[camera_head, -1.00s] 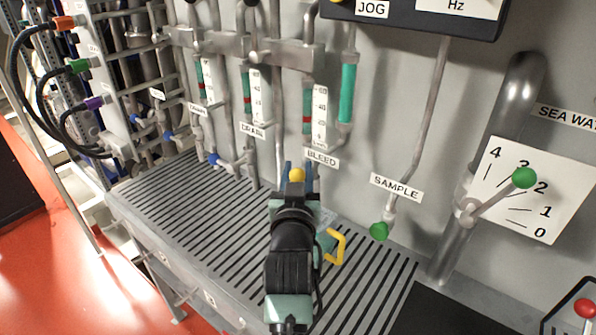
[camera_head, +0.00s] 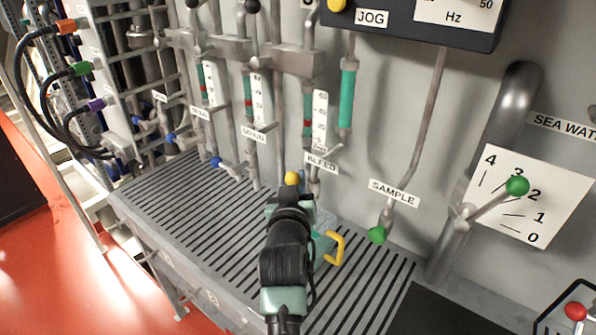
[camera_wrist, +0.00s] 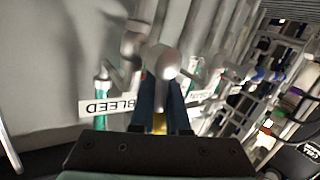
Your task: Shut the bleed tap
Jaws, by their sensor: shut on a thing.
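The bleed tap's yellow knob (camera_head: 292,178) shows in the head view just beyond my gripper (camera_head: 293,188), below and left of the BLEED label (camera_head: 321,163). In the wrist view the two dark blue fingers of my gripper (camera_wrist: 161,104) are close together, with a bit of the yellow knob (camera_wrist: 160,123) between them. My gripper is shut on this knob. A grey rounded pipe end (camera_wrist: 165,62) lies just past the fingertips, beside the BLEED label (camera_wrist: 108,107). The fingers and my arm hide most of the tap's lever and body.
A slatted grey bench (camera_head: 185,185) lies under the taps. A teal thing with a yellow handle (camera_head: 338,248) stands on it, close right of my arm. A green-knobbed SAMPLE tap (camera_head: 377,235) is to the right.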

